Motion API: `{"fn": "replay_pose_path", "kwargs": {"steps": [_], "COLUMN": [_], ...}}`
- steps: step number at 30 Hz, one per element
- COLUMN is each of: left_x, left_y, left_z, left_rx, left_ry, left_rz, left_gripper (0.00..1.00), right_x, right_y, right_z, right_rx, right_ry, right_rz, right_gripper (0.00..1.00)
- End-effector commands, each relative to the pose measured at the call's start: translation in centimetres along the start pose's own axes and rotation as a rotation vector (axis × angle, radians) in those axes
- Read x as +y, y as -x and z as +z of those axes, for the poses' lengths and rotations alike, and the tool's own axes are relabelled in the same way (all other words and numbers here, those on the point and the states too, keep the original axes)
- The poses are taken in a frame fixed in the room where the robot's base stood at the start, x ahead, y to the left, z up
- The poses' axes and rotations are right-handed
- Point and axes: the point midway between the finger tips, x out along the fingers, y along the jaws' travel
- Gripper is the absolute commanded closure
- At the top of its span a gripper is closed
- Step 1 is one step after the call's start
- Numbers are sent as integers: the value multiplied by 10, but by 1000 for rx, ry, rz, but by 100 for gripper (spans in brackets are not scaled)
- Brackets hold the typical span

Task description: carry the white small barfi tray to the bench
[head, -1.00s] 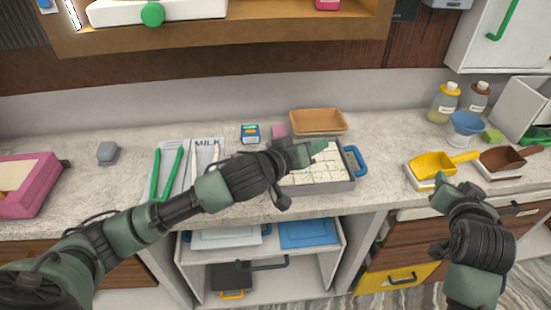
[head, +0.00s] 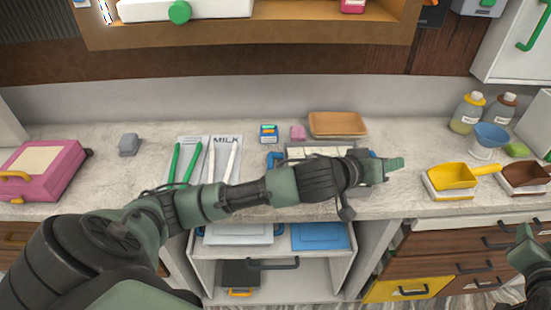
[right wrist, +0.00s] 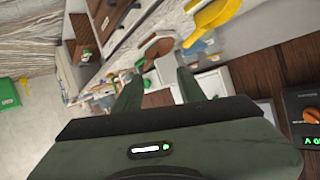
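A grey tray of white barfi pieces (head: 315,151) with blue handles sits on the counter, right of the middle in the head view. My left forearm hides most of it; its back rim and part of the white pieces show. My left gripper (head: 396,163) is just right of the tray, over the counter, with its fingers seen edge-on, so its opening is unclear. My right gripper (head: 524,247) is at the lower right edge of the head view, away from the tray. In the right wrist view its two fingers (right wrist: 157,90) stand apart with nothing held between them.
A yellow scoop (head: 452,176) and bottles are at right. Green and white tongs (head: 194,162) and a pink case (head: 42,170) are at left. An open shelf with trays (head: 320,237) lies below.

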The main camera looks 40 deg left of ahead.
Motion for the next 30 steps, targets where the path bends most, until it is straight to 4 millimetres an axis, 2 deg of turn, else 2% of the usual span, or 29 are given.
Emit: {"fn": "replay_pose_path", "kwargs": {"steps": [9, 15, 21, 30], "left_x": [0, 0, 0, 0], "left_y": [0, 0, 0, 0], "left_z": [0, 0, 0, 0], "left_rx": [0, 0, 0, 0], "left_ry": [0, 0, 0, 0], "left_rz": [0, 0, 0, 0], "left_gripper": [60, 60, 60, 60], "right_x": [-4, -6, -7, -7], "right_y": [54, 82, 97, 100], "right_z": [0, 1, 1, 1], "right_rx": [-1, -2, -3, -4], "right_ry": [1, 3, 5, 5], "right_rz": [-8, -11, -13, -13], "right_gripper": [60, 60, 60, 60]}}
